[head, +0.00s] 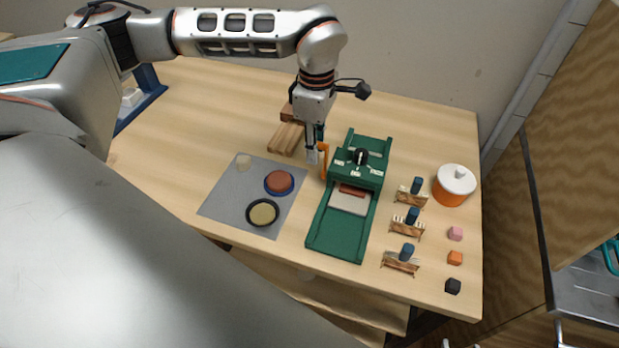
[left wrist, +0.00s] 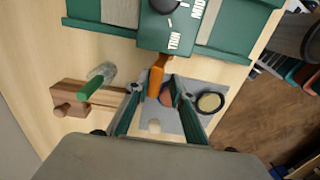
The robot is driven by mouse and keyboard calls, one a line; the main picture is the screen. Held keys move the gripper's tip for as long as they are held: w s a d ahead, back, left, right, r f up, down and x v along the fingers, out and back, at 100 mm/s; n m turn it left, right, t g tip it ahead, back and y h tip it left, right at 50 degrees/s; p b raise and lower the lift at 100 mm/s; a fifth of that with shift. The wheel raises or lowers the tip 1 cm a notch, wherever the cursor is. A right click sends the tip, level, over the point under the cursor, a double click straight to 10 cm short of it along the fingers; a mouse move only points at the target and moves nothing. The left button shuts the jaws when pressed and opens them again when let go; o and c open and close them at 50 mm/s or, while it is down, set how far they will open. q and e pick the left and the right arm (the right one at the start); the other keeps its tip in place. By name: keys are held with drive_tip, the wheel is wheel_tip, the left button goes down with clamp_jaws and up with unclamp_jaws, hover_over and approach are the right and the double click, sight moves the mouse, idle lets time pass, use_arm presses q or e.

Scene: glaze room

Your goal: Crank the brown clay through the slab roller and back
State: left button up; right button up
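The green slab roller (head: 334,234) stands on the table, with a black knob (head: 361,156) and white labels on its bridge. A reddish-brown clay piece (head: 352,190) lies on a pale board (head: 349,204) at the near side of the bridge. The orange crank handle (head: 324,160) is at the roller's left side; it also shows in the left wrist view (left wrist: 156,78). My left gripper (head: 314,154) points down at the handle. In the left wrist view its fingers (left wrist: 158,92) are apart, one on each side of the handle, with visible gaps. My right gripper is not in view.
A grey mat (head: 225,207) left of the roller holds a blue dish (head: 279,182), a black dish (head: 262,212) and a pale cup (head: 243,161). Wooden stands (head: 407,226), an orange lidded pot (head: 453,187) and small cubes (head: 455,233) are at right.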

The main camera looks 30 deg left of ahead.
use_arm(q)
drive_tip(key=shift+s, duration=0.1)
drive_tip(key=shift+s+d, duration=0.2)
drive_tip(key=shift+s, duration=0.5)
drive_tip(key=shift+s+d, duration=0.15)
drive_tip(key=shift+s, duration=0.5)
drive_tip(key=shift+s+f+b, duration=0.1)
drive_tip(key=shift+b, duration=0.25)
drive_tip(key=shift+s+d+f+b, duration=0.15)
drive_tip(key=shift+s+f+b, duration=0.1)
drive_tip(key=shift+s, duration=0.35)
drive_tip(key=shift+s+d+f+b, duration=0.15)
drive_tip(key=shift+s+f+b, duration=0.1)
drive_tip(key=shift+s, duration=0.3)
